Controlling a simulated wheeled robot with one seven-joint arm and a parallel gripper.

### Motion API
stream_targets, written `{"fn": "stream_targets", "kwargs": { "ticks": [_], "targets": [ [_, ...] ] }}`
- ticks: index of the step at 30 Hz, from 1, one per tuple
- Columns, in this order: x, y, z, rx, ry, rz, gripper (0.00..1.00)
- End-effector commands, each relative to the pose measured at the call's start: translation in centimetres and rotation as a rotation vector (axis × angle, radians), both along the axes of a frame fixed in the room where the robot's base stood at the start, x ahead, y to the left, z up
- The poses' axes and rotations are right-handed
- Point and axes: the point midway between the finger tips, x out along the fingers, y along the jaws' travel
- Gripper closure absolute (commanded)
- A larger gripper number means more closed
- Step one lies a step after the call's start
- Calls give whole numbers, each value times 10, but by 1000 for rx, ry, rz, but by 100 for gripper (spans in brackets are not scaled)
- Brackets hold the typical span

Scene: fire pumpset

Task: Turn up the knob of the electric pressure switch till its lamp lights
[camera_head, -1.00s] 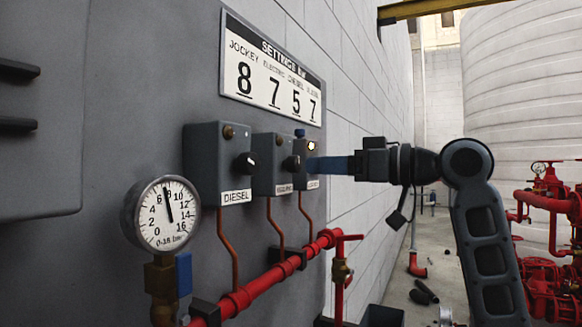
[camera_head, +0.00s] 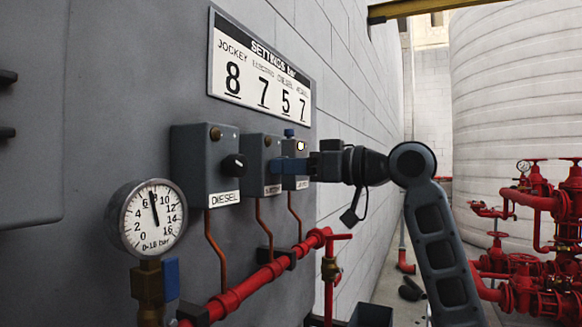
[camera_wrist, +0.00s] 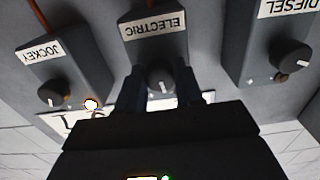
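The electric pressure switch (camera_head: 259,165) is the middle grey box on the panel, between the diesel and jockey boxes. Its lamp (camera_head: 268,140) is dull and looks unlit in the head view. Its dark knob (camera_wrist: 160,80) shows in the wrist view, below the ELECTRIC label (camera_wrist: 153,25); my fingers cover it in the head view. My gripper (camera_head: 284,166) is at the front of this box. In the wrist view my gripper (camera_wrist: 163,88) is open, with one finger on each side of the knob and small gaps visible. I cannot tell whether either finger touches it.
The diesel box (camera_head: 205,165) stands left of my gripper, its knob (camera_head: 233,165) sticking out. The jockey box (camera_wrist: 62,68) is on the other side, its lamp (camera_wrist: 91,104) lit. A pressure gauge (camera_head: 153,217) and red pipe (camera_head: 245,287) are below.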

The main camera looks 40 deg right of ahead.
Motion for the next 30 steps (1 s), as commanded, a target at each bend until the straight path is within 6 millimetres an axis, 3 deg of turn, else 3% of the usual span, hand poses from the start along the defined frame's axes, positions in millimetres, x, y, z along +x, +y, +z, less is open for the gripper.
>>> {"fn": "stream_targets", "kwargs": {
  "ticks": [9,24,25,30],
  "targets": [
    [0,0,0,0,0,0,95],
    [0,0,0,82,32,-1,95],
    [0,0,0,82,32,-1,63],
    [0,0,0,81,32,-1,47]
  ]
}}
